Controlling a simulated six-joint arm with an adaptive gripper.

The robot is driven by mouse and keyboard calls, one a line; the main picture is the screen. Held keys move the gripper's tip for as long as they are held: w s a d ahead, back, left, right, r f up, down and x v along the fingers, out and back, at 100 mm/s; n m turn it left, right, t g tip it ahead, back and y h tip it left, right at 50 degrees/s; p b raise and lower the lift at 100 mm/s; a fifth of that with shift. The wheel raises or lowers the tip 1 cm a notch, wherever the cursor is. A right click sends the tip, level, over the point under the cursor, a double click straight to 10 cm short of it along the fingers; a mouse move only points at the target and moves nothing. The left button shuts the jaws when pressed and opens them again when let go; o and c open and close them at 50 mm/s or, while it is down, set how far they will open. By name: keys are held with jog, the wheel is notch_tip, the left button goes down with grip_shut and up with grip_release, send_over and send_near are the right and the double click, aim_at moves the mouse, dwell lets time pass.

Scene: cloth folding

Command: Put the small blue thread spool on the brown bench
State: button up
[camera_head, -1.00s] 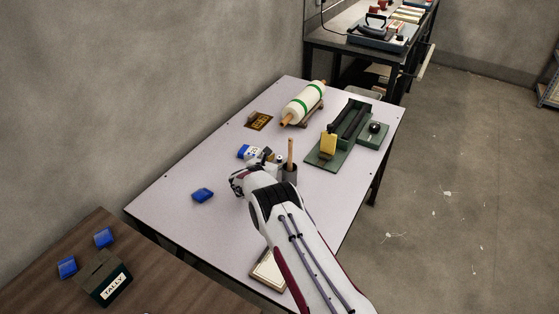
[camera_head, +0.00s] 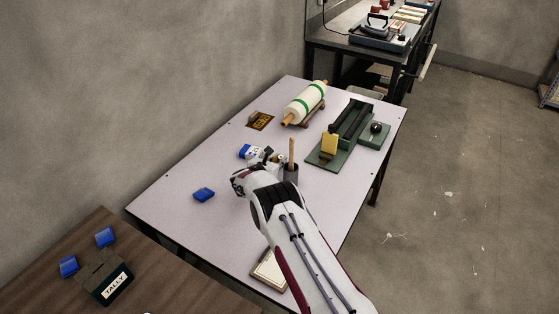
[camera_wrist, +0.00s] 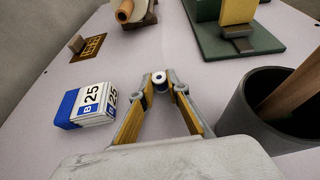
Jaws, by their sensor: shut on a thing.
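I cannot tell whether the spool touches the white table below. In the head view my gripper (camera_head: 240,180) is low over the middle of the white table, and the spool is hidden there. The brown bench (camera_head: 165,284) is at the lower left, away from the gripper.
A blue-and-white box marked 25 (camera_wrist: 88,105) lies left of the gripper; a dark cup (camera_wrist: 278,110) with a wooden stick stands right. The bench holds a TALLY box (camera_head: 108,279) and two blue blocks.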

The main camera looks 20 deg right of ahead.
jog(key=shift+r, duration=0.2)
notch_tip(320, 180, up, 10)
jog(key=shift+f, duration=0.2)
dwell(0.4)
dwell(0.7)
jog(key=s+a+m+g+h, duration=0.1)
jog(key=s+a, duration=0.3)
jog(key=s, duration=0.4)
jog(key=s+a, duration=0.3)
jog(key=s, duration=0.4)
jog(key=s+r, duration=0.2)
jog(key=s, duration=0.9)
jog(key=s+r+m+h, duration=0.1)
jog(key=s+r, duration=0.2)
jog(key=s, duration=0.8)
jog(key=shift+s+g, duration=0.2)
jog(key=shift+g, duration=0.2)
